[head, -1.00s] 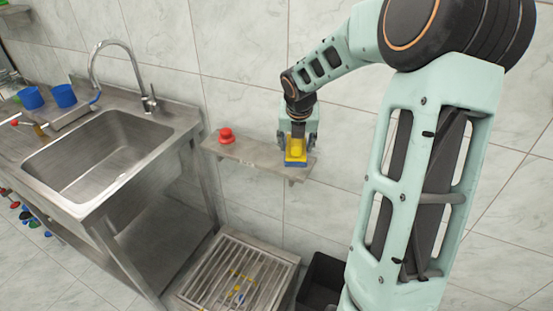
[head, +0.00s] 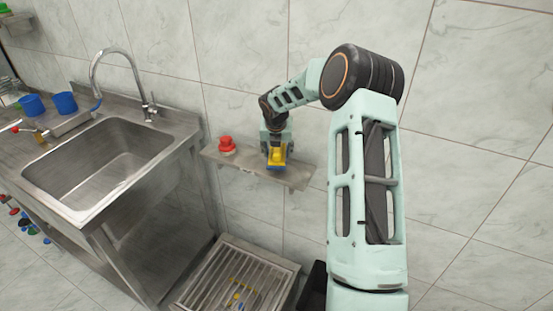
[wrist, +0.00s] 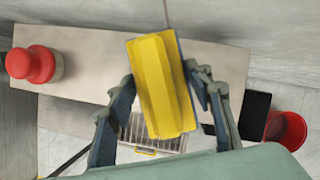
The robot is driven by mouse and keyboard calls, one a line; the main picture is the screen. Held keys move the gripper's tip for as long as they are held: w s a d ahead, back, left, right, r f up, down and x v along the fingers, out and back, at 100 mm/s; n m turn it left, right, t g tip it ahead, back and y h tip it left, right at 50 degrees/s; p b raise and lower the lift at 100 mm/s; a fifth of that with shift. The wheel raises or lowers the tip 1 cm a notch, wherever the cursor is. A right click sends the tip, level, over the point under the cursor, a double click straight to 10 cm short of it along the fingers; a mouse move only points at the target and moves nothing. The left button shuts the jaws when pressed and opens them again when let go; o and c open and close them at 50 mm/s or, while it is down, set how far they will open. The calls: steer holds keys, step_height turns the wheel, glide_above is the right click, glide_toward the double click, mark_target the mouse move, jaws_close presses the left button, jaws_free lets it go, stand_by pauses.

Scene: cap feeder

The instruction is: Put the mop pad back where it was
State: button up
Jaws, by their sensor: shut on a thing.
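The mop pad (head: 276,158) is a yellow block on a thin blue-grey base. My gripper (head: 277,146) is shut on it, over the middle-right part of the wall shelf (head: 243,164). In the wrist view the mop pad (wrist: 163,88) shows its yellow top, slightly tilted, between the two fingers. The shelf's bare top (wrist: 100,60) lies beyond it. I cannot tell whether the pad touches the shelf or hangs just above it.
A red knob-like thing (head: 226,145) stands on the shelf, left of the pad. A steel sink (head: 95,165) is further left. A slatted grate (head: 232,275) lies below. A red bucket (wrist: 287,130) and a black bin (wrist: 254,115) show low on the right.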

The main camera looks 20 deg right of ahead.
mark_target(276, 149)
steer(key=shift+w+f, duration=0.15)
steer(key=shift+f, duration=0.75)
steer(key=shift+w+f, duration=0.1)
steer(key=shift+f, duration=0.8)
steer(key=shift+f, duration=0.15)
steer(key=o, duration=1.1)
steer(key=v, duration=1.2)
steer(key=shift+a, duration=0.1)
